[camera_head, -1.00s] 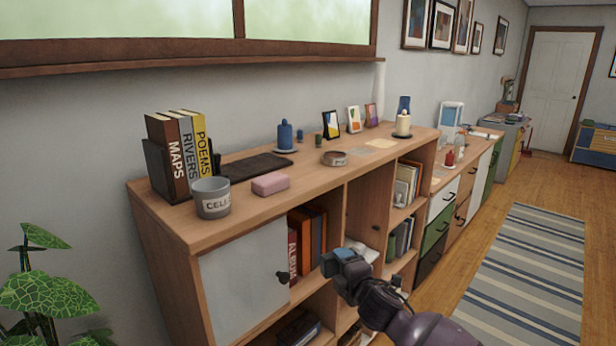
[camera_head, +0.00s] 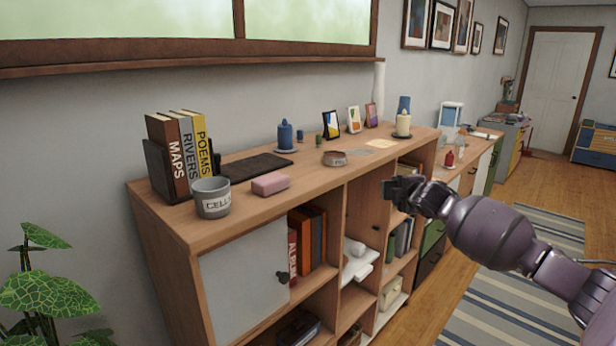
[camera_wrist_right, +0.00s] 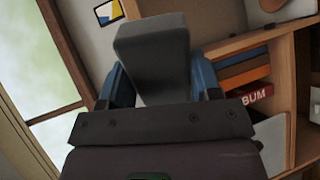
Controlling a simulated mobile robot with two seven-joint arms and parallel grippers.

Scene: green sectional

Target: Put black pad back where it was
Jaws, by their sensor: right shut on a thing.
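My right gripper (camera_head: 394,189) is raised in front of the cabinet's upper right shelves, just below the top's level. In the right wrist view its two blue fingers (camera_wrist_right: 158,78) are shut on a dark grey-black block (camera_wrist_right: 152,42), which looks like the black pad. In the head view the block is small and dark at the fingertips. A flat dark mat (camera_head: 256,166) lies on the cabinet top (camera_head: 300,187) behind the pink block; I cannot tell whether it bears on the task. My left gripper is out of view.
On the top stand several books (camera_head: 178,158), a grey cup (camera_head: 212,198), a pink block (camera_head: 270,184), a round dish (camera_head: 334,158), a blue candle (camera_head: 285,136) and small frames. Open shelves below hold books and a white item (camera_head: 358,262). A plant (camera_head: 40,285) stands at left.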

